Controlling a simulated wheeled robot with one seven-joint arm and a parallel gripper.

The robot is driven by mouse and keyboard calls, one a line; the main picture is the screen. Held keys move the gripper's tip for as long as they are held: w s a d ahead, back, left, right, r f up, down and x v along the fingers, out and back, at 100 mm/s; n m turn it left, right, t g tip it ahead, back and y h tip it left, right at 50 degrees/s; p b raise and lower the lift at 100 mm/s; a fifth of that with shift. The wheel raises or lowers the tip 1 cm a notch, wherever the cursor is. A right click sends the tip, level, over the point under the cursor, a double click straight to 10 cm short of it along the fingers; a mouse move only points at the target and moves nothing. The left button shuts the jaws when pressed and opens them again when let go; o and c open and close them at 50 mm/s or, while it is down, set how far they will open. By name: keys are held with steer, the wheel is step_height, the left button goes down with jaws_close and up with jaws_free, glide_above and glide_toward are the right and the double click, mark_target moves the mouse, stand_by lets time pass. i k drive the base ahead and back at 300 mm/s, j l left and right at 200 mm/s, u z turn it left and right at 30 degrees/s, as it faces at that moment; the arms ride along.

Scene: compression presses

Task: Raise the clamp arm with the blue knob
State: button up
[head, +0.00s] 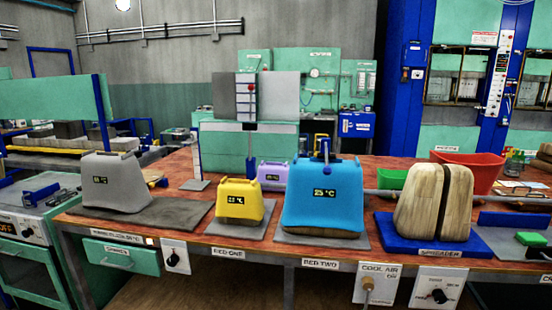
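A small dark-blue upright part with a rounded top (325,149) shows at the top of the light-blue block (322,196) marked 25 °C. It may be a knob, but it is too small to tell, and I cannot tell whether it is on the block or behind it. A dark-blue clamp-like bar (41,194) lies low on top of the green-fronted unit at the far left; its knob and arm are not clear. My gripper is not in view.
A grey block (115,182), a yellow block (239,201) and a split wooden block (433,203) stand along the bench's front. A purple block (273,173), a green bin (391,179) and a red bin (467,171) are behind. A grey rod (500,199) runs at right.

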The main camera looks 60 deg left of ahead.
mark_target(327, 170)
steer(key=u, duration=1.85)
steer(key=i+l+z, duration=0.1)
steer(key=i+z, duration=0.2)
steer(key=i, duration=0.85)
